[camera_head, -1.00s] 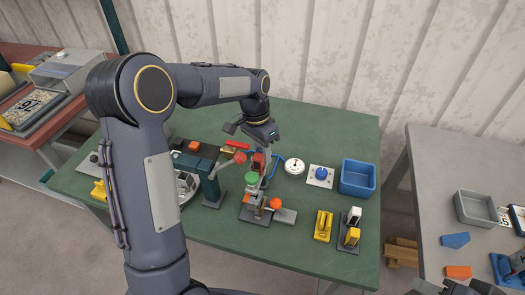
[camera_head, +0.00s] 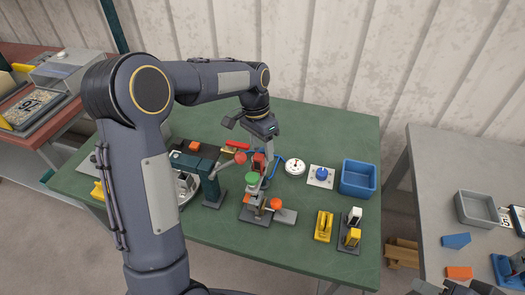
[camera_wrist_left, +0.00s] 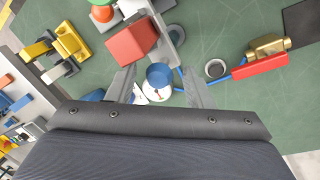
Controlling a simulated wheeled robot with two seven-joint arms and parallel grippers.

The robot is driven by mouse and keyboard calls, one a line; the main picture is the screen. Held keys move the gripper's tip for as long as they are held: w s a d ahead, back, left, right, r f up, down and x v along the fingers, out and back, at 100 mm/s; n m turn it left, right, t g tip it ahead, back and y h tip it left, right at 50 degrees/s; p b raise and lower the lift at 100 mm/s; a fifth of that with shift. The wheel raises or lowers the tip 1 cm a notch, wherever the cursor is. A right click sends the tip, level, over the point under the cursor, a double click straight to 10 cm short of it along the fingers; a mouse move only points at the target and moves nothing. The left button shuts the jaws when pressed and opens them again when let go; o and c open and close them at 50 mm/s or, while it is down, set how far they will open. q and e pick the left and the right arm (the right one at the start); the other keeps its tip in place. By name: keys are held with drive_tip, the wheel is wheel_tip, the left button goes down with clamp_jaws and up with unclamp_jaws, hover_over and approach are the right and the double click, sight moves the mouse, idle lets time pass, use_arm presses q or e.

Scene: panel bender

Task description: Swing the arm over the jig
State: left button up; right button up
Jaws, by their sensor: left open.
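The jig on the green table has a dark base (camera_head: 254,216) and an upright carrying a green knob (camera_head: 252,179), a red block (camera_head: 259,163) and an orange ball (camera_head: 275,203). I cannot tell for sure which part is its swinging arm. My left gripper (camera_head: 268,136) is open and empty, above and behind the red block. A blue round part (camera_wrist_left: 160,76) shows between the fingertips. Dark parts of my right gripper (camera_head: 468,288) show at the bottom edge.
A teal press (camera_head: 208,182) with a red ball (camera_head: 240,157) stands close left of the jig. A white dial (camera_head: 294,166), blue knob (camera_head: 321,172) and blue bin (camera_head: 358,178) are to the right. Yellow clamps (camera_head: 324,226) stand front right. The table's front is clear.

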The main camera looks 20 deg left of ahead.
use_arm(q)
wheel_tip(320, 180, up, 6)
drive_tip(key=a, duration=0.1)
drive_tip(key=shift+w, duration=0.3)
drive_tip(key=shift+r, duration=0.1)
drive_tip(key=s+a+r+n+t+h, duration=0.1)
drive_tip(key=s+r+n+t, duration=0.3)
drive_tip(key=s, duration=1.1)
drive_tip(key=s+d+f+n+t, duration=0.2)
drive_tip(key=s+d+f+n, duration=0.1)
drive_tip(key=s, duration=0.8)
drive_tip(key=shift+s+f+n+t+h, duration=0.3)
drive_tip(key=shift+f+h, duration=0.1)
drive_tip(key=shift+f, duration=0.3)
